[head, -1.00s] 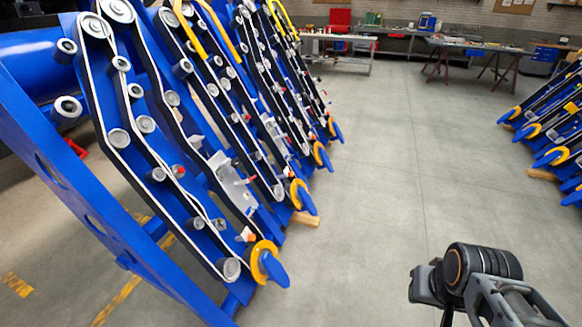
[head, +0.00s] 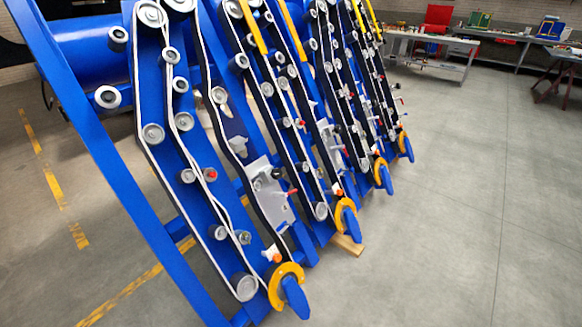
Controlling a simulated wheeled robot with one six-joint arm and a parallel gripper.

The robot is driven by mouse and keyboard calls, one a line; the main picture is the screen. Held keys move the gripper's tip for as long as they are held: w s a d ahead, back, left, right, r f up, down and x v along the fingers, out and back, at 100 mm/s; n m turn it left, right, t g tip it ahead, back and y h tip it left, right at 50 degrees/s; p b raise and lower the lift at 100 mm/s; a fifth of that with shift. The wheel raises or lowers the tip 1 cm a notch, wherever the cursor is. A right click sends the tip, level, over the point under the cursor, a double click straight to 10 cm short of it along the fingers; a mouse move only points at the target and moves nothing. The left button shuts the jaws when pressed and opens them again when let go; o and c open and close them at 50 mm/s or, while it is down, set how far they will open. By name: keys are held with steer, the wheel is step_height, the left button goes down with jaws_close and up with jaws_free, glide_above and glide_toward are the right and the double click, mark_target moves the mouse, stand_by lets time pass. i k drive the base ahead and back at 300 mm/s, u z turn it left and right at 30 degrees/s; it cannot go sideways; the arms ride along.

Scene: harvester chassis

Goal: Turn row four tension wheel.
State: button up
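The blue harvester chassis fills the left and middle of the head view, with several slanted rows side by side. The nearest row (head: 205,190) carries grey rollers and a white belt. It has a red-capped part (head: 210,174) mid-way and an orange-tipped part (head: 277,257) near its lower end. A light grey plate (head: 262,188) beside it bears a red-tipped handle (head: 292,193). Farther rows (head: 345,110) show similar small red-tipped parts. I cannot tell which row is row four or which roller is its tension wheel. My gripper is out of view.
Yellow rings with blue tips (head: 287,288) stick out at the rows' lower ends. A wooden block (head: 347,244) lies on the floor there. Clear grey floor (head: 450,230) stretches to the right. Workbenches (head: 430,52) and a red cabinet (head: 437,18) stand at the back.

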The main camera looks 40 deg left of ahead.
mark_target(275, 173)
steer(key=u, duration=0.3)
steer(key=i, duration=0.95)
steer(key=u, duration=1.45)
steer(key=i, duration=0.7)
steer(key=u, duration=0.65)
